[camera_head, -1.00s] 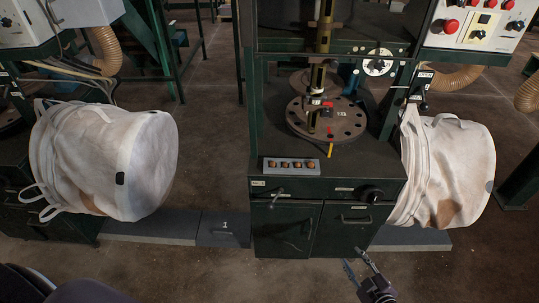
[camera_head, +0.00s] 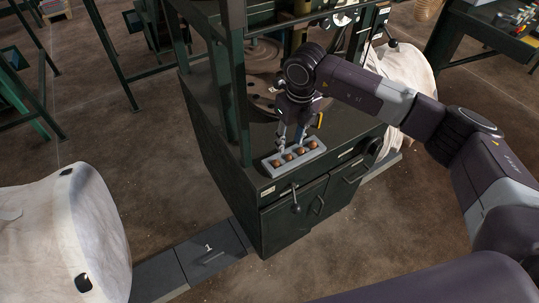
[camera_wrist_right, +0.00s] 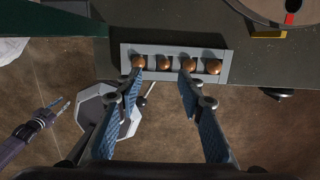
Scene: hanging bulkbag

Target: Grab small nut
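Several copper-coloured nuts (camera_head: 289,157) sit in a row in a pale grey tray. In the right wrist view one nut (camera_wrist_right: 164,62) shows between my fingertips, with others to both sides. They look alike, so I cannot tell which is the small one. My right gripper (camera_head: 291,145) points down over the tray. It also shows in the right wrist view (camera_wrist_right: 163,76), open and empty, its tips overlapping the tray's near side. I cannot tell whether they touch it. My left gripper (camera_wrist_right: 61,106) shows small and apart from the tray in that view; its fingers look parted.
The tray (camera_head: 268,165) lies at the front edge of the dark green machine's top. A green post (camera_head: 231,75) rises left of it, and a round plate (camera_head: 262,60) with holes is behind. A white bulk bag (camera_head: 50,235) stands at lower left.

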